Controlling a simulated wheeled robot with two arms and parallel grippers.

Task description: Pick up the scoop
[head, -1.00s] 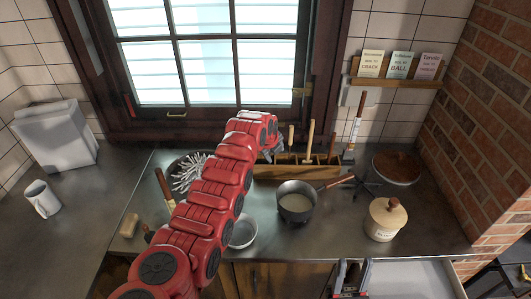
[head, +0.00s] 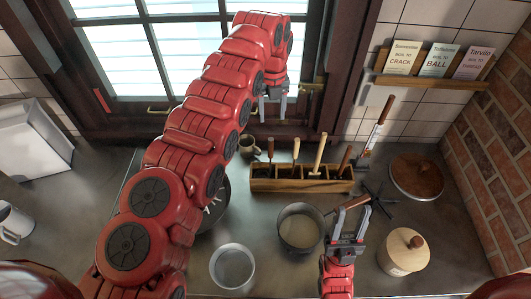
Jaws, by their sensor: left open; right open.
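Several handled tools stand in a wooden holder (head: 300,186) at the back of the counter, in the head view. Their lower ends are hidden inside it, so I cannot tell which one is the scoop. My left gripper (head: 273,108) is open and empty, raised in front of the window and above the holder in the picture. My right gripper (head: 349,222) is open and empty, right of the dark saucepan (head: 301,228) and close to its handle.
A metal bowl (head: 232,267) stands at the front. A lidded cream jar (head: 402,252) is at the right, with a wooden-topped round pan (head: 416,176) behind it. A thermometer (head: 376,127) leans upright near the wall. A small cup (head: 249,146) stands left of the holder.

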